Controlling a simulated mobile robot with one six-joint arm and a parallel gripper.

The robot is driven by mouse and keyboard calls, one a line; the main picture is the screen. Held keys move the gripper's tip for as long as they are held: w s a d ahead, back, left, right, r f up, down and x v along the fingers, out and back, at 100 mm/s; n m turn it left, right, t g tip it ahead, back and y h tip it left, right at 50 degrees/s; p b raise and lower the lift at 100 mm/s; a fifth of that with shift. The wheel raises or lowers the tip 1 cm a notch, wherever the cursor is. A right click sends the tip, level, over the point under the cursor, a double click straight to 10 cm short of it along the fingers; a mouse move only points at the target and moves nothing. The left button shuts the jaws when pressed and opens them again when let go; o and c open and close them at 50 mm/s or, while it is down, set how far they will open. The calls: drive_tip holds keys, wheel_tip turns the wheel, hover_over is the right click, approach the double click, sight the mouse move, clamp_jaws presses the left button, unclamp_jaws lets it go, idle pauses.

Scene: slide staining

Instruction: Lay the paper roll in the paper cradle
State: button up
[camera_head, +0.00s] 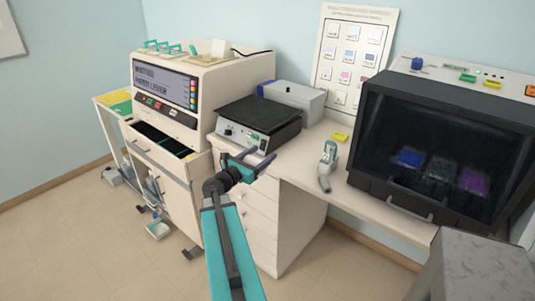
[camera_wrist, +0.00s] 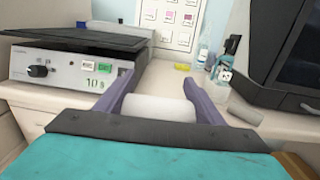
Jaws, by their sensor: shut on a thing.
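My gripper (camera_head: 252,161) is in front of the bench, by the black-topped device, with its purple fingers pointing away from my body. In the wrist view my gripper (camera_wrist: 157,92) is shut on a white paper roll (camera_wrist: 160,107), which lies crosswise between the fingers. The head view does not show the roll clearly. I cannot pick out the paper cradle for certain. The tall beige machine (camera_head: 205,88) at the left has a lit screen, with teal handles and a small white piece on top.
The black-topped device (camera_head: 258,115) also shows in the wrist view (camera_wrist: 70,68). A dark-windowed cabinet (camera_head: 440,140) fills the right. An open drawer (camera_head: 165,137) juts from the beige machine.

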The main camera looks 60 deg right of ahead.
drive_tip(key=w+a+f+n+t, duration=0.2)
drive_tip(key=w+a+n+t, duration=0.45)
drive_tip(key=w+a, duration=2.1)
drive_tip(key=w+a+n+t+y, duration=0.1)
drive_tip(key=a+t, duration=0.3)
drive_tip(key=a, duration=1.5)
drive_tip(key=w+a+f+n+t+y, duration=0.1)
drive_tip(key=a+t, duration=0.3)
drive_tip(key=a, duration=1.4)
drive_tip(key=shift+w+a+n+y, duration=0.35)
drive_tip(key=shift+w+n+y, duration=0.35)
drive_tip(key=shift+w+n, duration=0.05)
